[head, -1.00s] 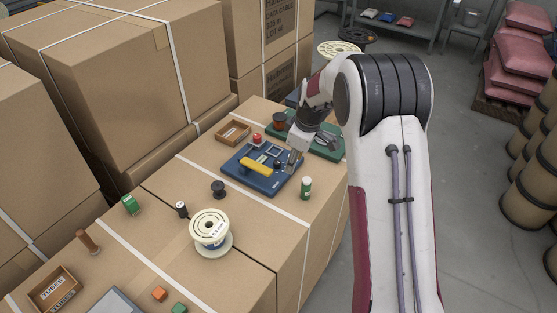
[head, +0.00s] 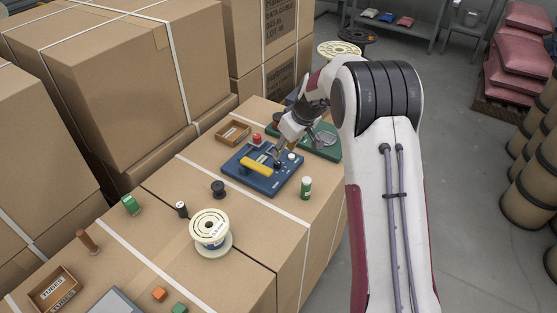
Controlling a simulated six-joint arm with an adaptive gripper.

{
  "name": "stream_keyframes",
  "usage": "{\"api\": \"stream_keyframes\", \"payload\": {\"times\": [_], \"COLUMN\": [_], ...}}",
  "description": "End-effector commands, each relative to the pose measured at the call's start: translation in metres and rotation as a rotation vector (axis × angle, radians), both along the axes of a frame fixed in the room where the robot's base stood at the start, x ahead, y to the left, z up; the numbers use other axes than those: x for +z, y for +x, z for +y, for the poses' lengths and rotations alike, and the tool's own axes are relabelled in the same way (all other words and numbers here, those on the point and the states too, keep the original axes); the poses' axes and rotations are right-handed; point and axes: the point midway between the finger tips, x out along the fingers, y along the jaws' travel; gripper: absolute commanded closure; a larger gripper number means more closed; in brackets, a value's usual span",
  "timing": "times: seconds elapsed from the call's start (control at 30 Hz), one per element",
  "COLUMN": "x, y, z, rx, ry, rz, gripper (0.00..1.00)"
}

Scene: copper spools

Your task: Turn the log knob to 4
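A blue panel (head: 276,186) lies on the cardboard box top. It carries a yellow bar (head: 257,167), a red button (head: 257,138), a pale square frame, a small dark knob (head: 278,164) and a white round knob (head: 292,156). No label or scale is readable, so I cannot tell which knob is the log knob or where it points. My gripper (head: 279,154) points down over the panel's right half, with its tips at or just above the dark knob. I cannot tell whether they touch it or how far apart they are.
A green board (head: 328,152) lies behind the panel, an open wooden tray (head: 233,132) at its back left. A green-and-white cylinder (head: 306,188) stands close at its right. A black spool (head: 218,189) and a large white-flanged spool (head: 210,230) stand in front.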

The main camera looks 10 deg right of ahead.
Motion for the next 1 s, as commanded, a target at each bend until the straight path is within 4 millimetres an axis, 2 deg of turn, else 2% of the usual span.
{"api": "stream_keyframes", "payload": {"times": [0.27,0.7,1.0], "x": [-0.016,-0.057,-0.07], "y": [0.005,0.02,0.025], "z": [0.004,0.012,0.015], "rx": [0.001,0.002,0.001], "ry": [0.001,0.0,-0.001], "rz": [0.003,0.001,0.001], "gripper": [0.66,0.66,0.66]}}
